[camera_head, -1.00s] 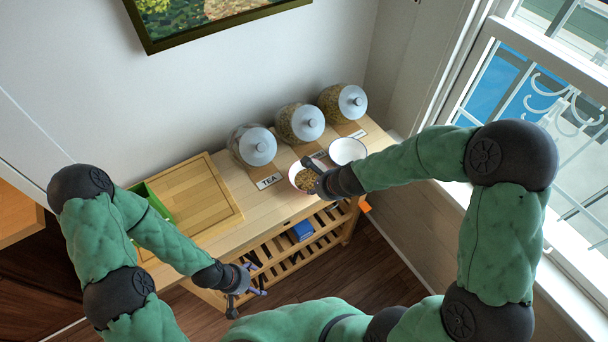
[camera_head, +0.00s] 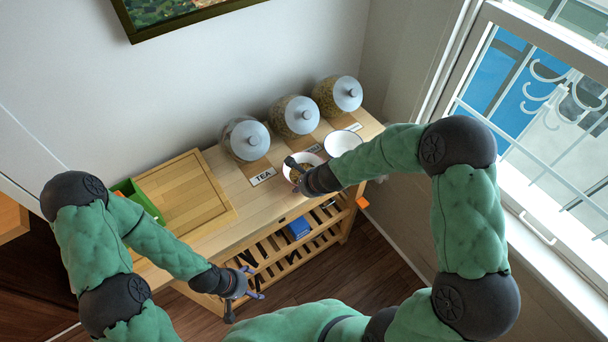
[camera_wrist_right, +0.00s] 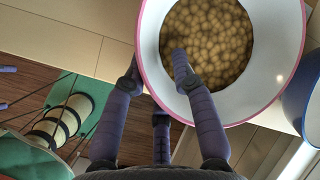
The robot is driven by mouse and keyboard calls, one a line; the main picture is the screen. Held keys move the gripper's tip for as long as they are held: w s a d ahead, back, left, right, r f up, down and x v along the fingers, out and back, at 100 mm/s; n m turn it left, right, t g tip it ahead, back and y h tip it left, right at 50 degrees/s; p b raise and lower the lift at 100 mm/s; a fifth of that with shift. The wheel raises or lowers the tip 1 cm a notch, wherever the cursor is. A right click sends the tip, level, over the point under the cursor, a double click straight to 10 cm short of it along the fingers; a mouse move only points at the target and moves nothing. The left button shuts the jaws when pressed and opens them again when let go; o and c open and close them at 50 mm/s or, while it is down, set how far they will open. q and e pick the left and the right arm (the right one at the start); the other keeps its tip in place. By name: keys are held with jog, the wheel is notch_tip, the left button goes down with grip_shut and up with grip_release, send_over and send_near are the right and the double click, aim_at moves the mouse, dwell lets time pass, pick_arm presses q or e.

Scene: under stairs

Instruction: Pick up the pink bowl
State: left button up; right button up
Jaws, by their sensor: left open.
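The pink-rimmed bowl (camera_head: 289,161) stands on the wooden table near its front edge, holding small round tan pieces. It fills the upper right of the right wrist view (camera_wrist_right: 283,75), white inside. My right gripper (camera_wrist_right: 157,70) straddles the bowl's near wall, one finger inside over the contents and one outside by the rim. Whether the fingers press on the wall is not clear. In the head view my right gripper (camera_head: 296,170) partly covers the bowl. My left gripper (camera_head: 245,303) is open and empty, low in front of the table.
A white bowl with a dark blue rim (camera_head: 343,138) stands close right of the pink one. Several lidded glass jars (camera_head: 245,140) line the back. A wooden board (camera_head: 185,200) and a green box (camera_head: 130,190) lie left. A slatted shelf (camera_head: 325,240) holds a blue box (camera_head: 299,227).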

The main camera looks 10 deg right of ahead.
grip_shut()
jog(key=shift+s, duration=0.1)
jog(key=shift+s+r, duration=0.1)
dwell(0.3)
